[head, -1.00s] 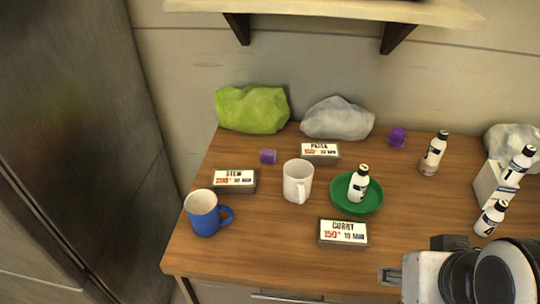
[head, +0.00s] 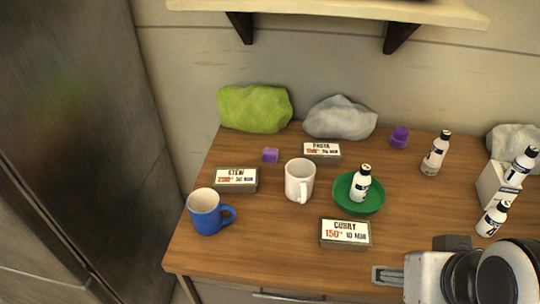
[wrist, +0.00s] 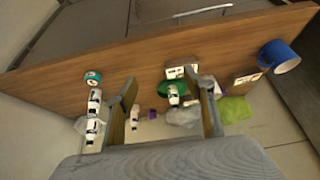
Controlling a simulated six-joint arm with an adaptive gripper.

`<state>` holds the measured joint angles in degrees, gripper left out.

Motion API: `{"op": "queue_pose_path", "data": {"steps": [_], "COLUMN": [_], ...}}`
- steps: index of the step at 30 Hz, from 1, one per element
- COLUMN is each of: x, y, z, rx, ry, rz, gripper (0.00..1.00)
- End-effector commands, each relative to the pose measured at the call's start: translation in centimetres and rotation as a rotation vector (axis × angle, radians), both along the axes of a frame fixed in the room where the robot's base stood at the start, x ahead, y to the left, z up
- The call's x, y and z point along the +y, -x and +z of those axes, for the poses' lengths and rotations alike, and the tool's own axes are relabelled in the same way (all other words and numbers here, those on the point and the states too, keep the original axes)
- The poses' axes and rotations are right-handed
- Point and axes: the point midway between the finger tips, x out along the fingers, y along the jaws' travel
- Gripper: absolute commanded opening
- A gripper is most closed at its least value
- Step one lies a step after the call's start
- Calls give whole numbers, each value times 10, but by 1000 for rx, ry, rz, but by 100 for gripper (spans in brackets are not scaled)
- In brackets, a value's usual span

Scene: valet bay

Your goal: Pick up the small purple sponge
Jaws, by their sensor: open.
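Two small purple things stand on the wooden counter in the head view. A purple block (head: 270,155) lies back left, between two signs. A second purple piece (head: 399,138), with a narrower top, stands back right beside the grey cloth. I cannot tell which is the sponge. My gripper (head: 387,275) is at the front right of the head view, well apart from both. In the wrist view my gripper (wrist: 166,82) is open and empty. The back-right purple piece (wrist: 153,115) shows beyond and between its fingers; the other is mostly hidden by a finger.
A white mug (head: 299,182), a green bowl (head: 368,207) with a bottle in it and a blue mug (head: 206,213) stand on the counter. Signs, such as the curry sign (head: 345,233), lie around them. Bottles and a white box (head: 494,185) are at right. A shelf (head: 330,12) hangs above.

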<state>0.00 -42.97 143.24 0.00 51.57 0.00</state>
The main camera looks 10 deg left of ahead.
Motion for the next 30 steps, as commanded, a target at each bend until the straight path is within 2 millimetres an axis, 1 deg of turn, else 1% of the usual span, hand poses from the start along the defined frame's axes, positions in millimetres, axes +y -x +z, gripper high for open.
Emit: {"op": "queue_pose_path", "data": {"steps": [8, 11, 14, 17, 20, 30], "x": [1, 5, 13, 24, 40, 97], "y": [-2, -7, -19, -37, -59, -140], "z": [1, 2, 5, 10, 16, 36], "rx": [-2, -10, -26, -52, -84, -212], "ry": [-3, -10, -25, -47, -76, -169], "rz": [4, 15, 35, 64, 96, 184], "gripper": [52, 52, 52, 52, 52, 52]}}
